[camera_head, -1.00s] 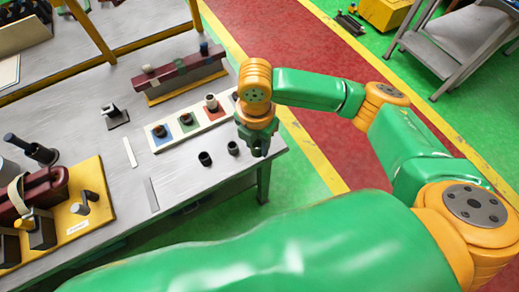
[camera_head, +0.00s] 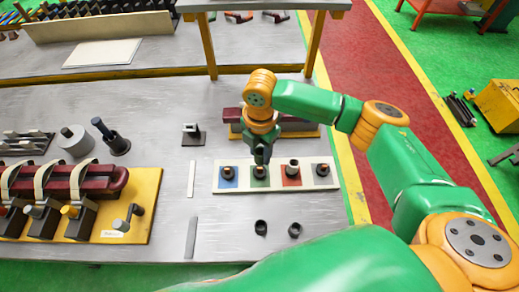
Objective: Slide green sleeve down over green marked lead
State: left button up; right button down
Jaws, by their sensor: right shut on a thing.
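My right gripper (camera_head: 262,157) points down over the green square (camera_head: 259,185) of a white strip (camera_head: 219,168). It is shut on the small dark sleeve (camera_head: 260,172) standing on that square; its jaws hide the sleeve's upper part. The sleeve looks dark, with green only on the square under it. A dark red winding bar with white straps (camera_head: 62,183) lies on a yellow base (camera_head: 145,200) at the left, with dark blocks and short leads before it. I cannot make out a green mark on any lead. My left gripper is not in view.
Two black cups (camera_head: 261,228) stand in front. Another dark red bar (camera_head: 233,115) is behind my gripper.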

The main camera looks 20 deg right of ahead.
aim_at(260, 168)
jog(key=f+b, duration=0.2)
jog(key=f, duration=0.1)
jog(key=f+b, duration=0.1)
jog(key=b, duration=0.1)
jog(key=shift+w+d+f, duration=0.1)
jog(key=shift+w+f, duration=0.2)
jog(key=shift+s+f, duration=0.1)
jog(key=shift+f, duration=0.7)
jog(key=shift+c, duration=1.9)
grip_release()
notch_tip(260, 168, up, 7)
jog(key=b, duration=0.1)
jog(key=shift+b, duration=0.35)
